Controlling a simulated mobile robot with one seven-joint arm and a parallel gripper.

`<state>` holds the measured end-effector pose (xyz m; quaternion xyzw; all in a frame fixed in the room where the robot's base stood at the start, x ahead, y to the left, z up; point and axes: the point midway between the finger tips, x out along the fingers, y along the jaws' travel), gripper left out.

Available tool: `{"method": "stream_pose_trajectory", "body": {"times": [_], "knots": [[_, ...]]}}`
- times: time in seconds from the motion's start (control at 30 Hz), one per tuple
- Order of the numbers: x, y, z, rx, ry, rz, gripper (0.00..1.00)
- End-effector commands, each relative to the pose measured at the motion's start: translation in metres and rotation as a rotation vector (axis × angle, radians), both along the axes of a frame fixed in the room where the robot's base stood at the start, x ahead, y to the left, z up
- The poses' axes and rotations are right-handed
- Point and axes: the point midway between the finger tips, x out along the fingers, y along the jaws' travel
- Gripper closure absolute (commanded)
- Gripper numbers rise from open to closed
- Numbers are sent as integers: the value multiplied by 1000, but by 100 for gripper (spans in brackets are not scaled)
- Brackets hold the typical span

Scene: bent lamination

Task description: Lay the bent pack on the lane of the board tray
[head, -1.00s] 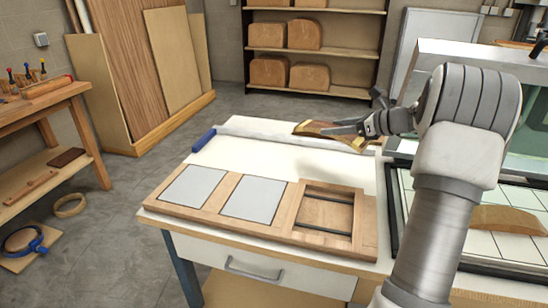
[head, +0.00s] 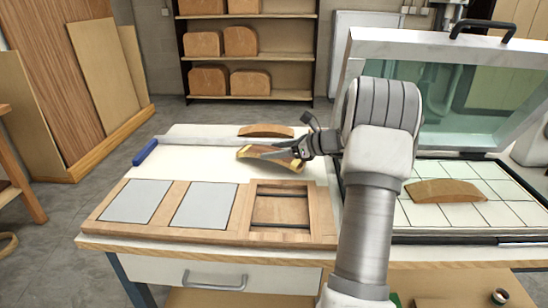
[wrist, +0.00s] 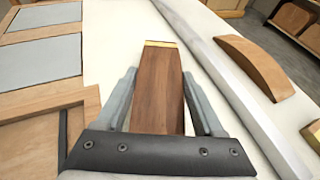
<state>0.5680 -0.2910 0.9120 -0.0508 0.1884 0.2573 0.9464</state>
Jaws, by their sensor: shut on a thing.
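The bent pack (head: 270,156) is a curved strip of dark wood with yellow ends. My gripper (head: 283,155) is shut on it above the white worktop; in the wrist view the pack (wrist: 158,85) lies between both fingers, its far end with the yellow band pointing away. The board tray (head: 160,230) is a wooden frame at the table's front edge. Two of its bays hold grey panels. The right bay is the open lane (head: 280,207), with dark strips across it. The pack is behind the lane, apart from it.
A curved wood piece (head: 266,130) lies at the worktop's back, near a long metal bar with a blue handle (head: 145,152). At right, an open-lidded press (head: 430,215) holds another curved piece (head: 445,191) on its gridded bed. The worktop left of the pack is clear.

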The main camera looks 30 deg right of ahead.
Motion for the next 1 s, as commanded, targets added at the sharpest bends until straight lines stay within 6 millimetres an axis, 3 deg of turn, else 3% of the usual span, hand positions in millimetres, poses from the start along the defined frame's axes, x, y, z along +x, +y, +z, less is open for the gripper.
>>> {"method": "stream_pose_trajectory", "body": {"times": [0.07,0.43,0.47,0.6,0.9,1.0], "knots": [[0,0,-8,0,-1,0,91],[0,0,-12,0,-1,0,91],[0,0,-11,-1,0,0,25],[0,0,-11,-1,0,0,0],[0,0,-7,-2,-1,1,0],[-8,-5,-2,-1,-1,-1,0]]}}
